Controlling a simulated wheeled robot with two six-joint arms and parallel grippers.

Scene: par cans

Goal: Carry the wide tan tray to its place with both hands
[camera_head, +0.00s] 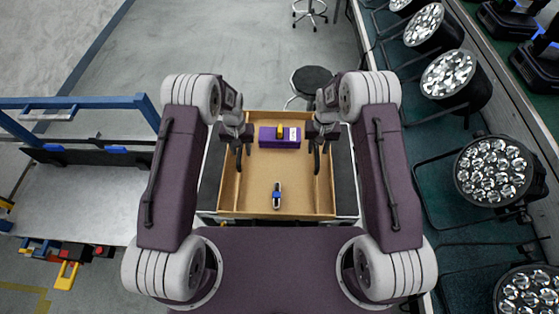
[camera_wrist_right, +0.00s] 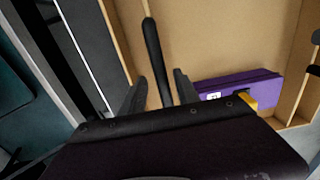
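The wide tan tray (camera_head: 258,180) lies between my two arms in the head view. It holds a purple box (camera_head: 280,142) and a small blue and black item (camera_head: 277,197). My left gripper (camera_head: 243,156) is over the tray's left side, its fingers apart. My right gripper (camera_head: 320,156) is over the right side. In the right wrist view, the fingers of my right gripper (camera_wrist_right: 160,95) are apart, with a dark bar (camera_wrist_right: 153,50) like a handle between them. The tray floor (camera_wrist_right: 220,40) and purple box (camera_wrist_right: 240,88) also show there. Whether the fingers touch the bar is unclear.
Several black stage lights (camera_head: 495,172) line the right side. A blue-framed bench (camera_head: 80,190) stands at the left. A round black stool (camera_head: 312,80) is beyond the tray. Grey floor (camera_head: 220,45) is open at the upper left and middle.

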